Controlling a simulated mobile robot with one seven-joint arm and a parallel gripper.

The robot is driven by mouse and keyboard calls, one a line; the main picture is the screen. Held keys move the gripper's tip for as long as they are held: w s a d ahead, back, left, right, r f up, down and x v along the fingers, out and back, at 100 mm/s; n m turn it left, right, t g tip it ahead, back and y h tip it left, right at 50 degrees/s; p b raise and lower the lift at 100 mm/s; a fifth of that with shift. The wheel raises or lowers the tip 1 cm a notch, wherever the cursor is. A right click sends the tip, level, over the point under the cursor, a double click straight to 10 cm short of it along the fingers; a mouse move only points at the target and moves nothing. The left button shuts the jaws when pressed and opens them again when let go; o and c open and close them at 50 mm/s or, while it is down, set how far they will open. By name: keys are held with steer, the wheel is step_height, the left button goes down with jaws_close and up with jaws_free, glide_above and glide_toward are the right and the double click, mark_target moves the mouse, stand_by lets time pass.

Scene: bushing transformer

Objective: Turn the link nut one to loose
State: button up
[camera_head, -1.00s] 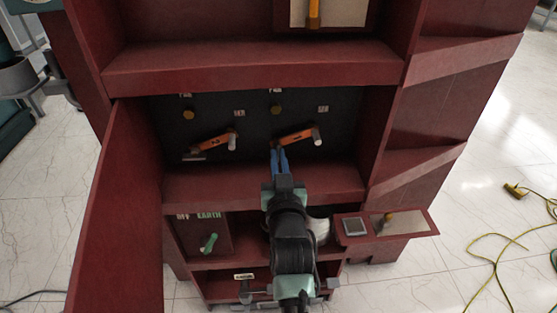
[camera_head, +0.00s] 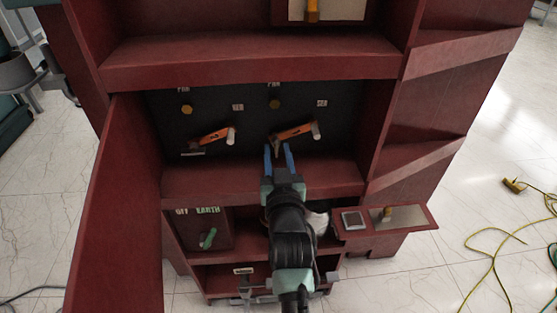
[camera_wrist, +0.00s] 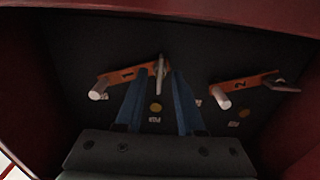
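The orange link marked 1 (camera_wrist: 122,76) is on the dark back panel in the wrist view. It is the right-hand link in the head view (camera_head: 292,132). A grey metal link nut (camera_wrist: 160,72) sits at one end of it, and a pale cylinder (camera_wrist: 98,90) is at the other. My gripper (camera_wrist: 159,72) is open, its blue fingers either side of the nut as seen in the wrist view. In the head view my gripper (camera_head: 278,147) is just below that end of the link. I cannot tell the remaining depth; no contact is visible.
The second orange link (camera_wrist: 244,84), marked 2, is beside link 1, left of it in the head view. Yellow knobs (camera_head: 186,109) are on the panel. A red shelf edge (camera_head: 225,180) lies under my gripper. An open red door (camera_head: 115,210) stands at the left.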

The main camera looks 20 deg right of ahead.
steer(key=p+v, duration=0.2)
steer(key=v, duration=1.1)
steer(key=w+a+r+n+t+y, duration=0.15)
steer(key=a+r, duration=0.25)
steer(key=r, duration=0.9)
steer(key=w+a+r+n+t+y, duration=0.1)
steer(key=w+a+r+t, duration=0.15)
steer(key=r, duration=0.95)
steer(key=s+a+r+t+y, duration=0.1)
steer(key=s+a+r+t, duration=0.2)
steer(key=r, duration=0.5)
steer(key=s+a+r+t+y, duration=0.1)
steer(key=s+a+r, duration=0.2)
steer(key=s+r, duration=0.3)
steer(key=s+a+r+t+y, duration=0.1)
steer(key=s+a+r+t, duration=0.15)
steer(key=r, duration=0.65)
step_height(320, 180, up, 29)
steer(key=p, duration=2.9)
steer(key=shift+s+n+p, duration=0.3)
steer(key=shift+s+n, duration=0.05)
steer(key=shift+s, duration=0.05)
